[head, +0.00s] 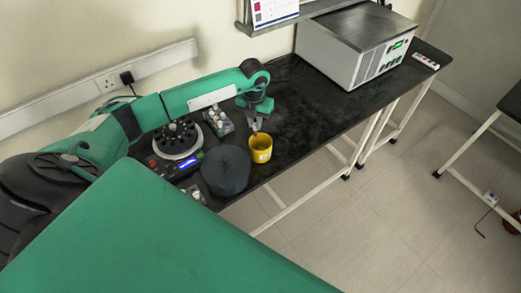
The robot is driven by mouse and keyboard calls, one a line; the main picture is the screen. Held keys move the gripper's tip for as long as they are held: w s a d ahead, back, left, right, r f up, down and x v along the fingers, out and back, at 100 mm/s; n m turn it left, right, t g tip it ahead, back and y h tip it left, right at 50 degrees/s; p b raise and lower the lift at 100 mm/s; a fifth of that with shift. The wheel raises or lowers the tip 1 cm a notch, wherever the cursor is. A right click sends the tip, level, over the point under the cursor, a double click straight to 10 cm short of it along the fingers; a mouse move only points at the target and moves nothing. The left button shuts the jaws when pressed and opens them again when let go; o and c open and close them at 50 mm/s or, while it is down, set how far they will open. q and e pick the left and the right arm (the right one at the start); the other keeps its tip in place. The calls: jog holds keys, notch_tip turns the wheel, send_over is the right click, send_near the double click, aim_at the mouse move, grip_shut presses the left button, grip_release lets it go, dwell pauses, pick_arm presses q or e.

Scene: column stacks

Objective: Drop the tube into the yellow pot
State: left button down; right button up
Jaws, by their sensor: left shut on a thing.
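The yellow pot (262,154) stands near the front edge of the black bench, a little right of the middle-left of the head view. My left gripper (256,125) points down just above the pot's back rim. It is shut on a small tube (255,130), which is tiny in this view. The tube's lower end looks close to the pot's opening; I cannot tell whether it is inside the rim. My right gripper is not in view.
A centrifuge (178,139) with a round rotor, a dark round lid (226,169) and a rack of tubes (219,122) stand left of the pot. A large grey instrument (357,45) sits farther back. The bench (310,115) between is clear.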

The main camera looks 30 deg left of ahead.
pick_arm(q)
jog(key=c, duration=1.3)
grip_release()
jog(key=shift+r, duration=0.1)
jog(key=shift+r, duration=0.25)
notch_tip(320, 180, up, 13)
jog(key=b, duration=0.4)
